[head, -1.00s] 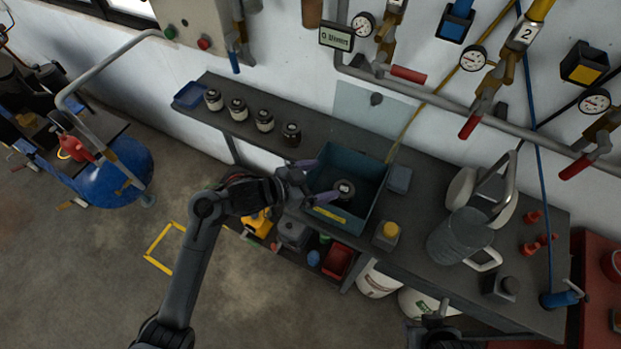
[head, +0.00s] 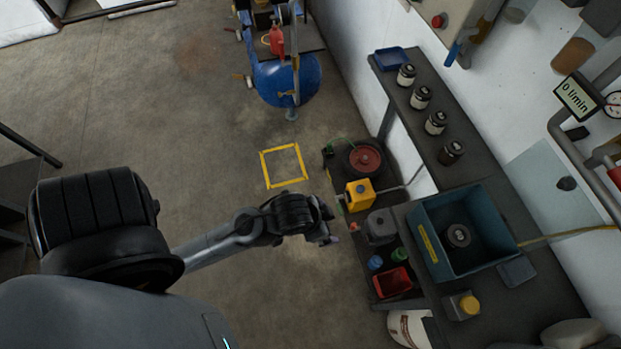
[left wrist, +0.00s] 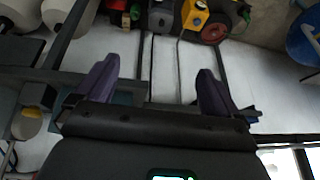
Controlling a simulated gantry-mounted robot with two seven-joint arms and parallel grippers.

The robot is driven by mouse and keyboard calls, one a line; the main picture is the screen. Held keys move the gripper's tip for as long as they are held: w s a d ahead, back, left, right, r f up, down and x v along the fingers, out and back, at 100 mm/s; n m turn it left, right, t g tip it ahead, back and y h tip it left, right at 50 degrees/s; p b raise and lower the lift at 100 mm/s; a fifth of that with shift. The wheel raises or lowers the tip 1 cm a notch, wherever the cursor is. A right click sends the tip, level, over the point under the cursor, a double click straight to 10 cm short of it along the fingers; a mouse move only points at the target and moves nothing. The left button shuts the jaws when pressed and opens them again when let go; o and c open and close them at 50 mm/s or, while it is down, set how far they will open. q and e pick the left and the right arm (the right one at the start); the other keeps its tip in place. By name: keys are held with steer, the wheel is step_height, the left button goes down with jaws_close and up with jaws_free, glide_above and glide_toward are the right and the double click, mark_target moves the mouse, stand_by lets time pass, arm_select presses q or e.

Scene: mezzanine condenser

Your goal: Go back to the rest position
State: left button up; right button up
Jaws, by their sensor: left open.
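My left gripper (head: 331,222) is off the bench, over the floor just left of the lower shelf in the head view. Its two purple fingers stand wide apart and empty in the left wrist view (left wrist: 155,85). The teal bin (head: 431,262) sits on the bench to its right, with a dark lidded jar (head: 457,236) inside. Several similar jars (head: 436,123) stand in a row on the narrow shelf behind. My right gripper is in neither current view.
A lower shelf holds a yellow item (head: 360,195), a red bin (head: 392,282) and a red reel (head: 365,158). A blue tank (head: 287,80) stands farther back. A yellow floor square (head: 283,166) is empty, and the floor around it is clear.

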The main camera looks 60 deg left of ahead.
arm_select(q)
steer(key=shift+n+g, duration=0.3)
steer(key=shift+g, duration=0.4)
steer(key=s, duration=0.4)
steer(key=shift+s+a, duration=0.15)
steer(key=shift+a, duration=0.2)
arm_select(e)
steer(key=shift+d, duration=0.1)
arm_select(q)
step_height(320, 180, up, 24)
steer(key=p, duration=2.4)
arm_select(e)
step_height(320, 180, up, 24)
arm_select(q)
steer(key=shift+r, duration=0.1)
arm_select(e)
steer(key=shift+r, duration=0.1)
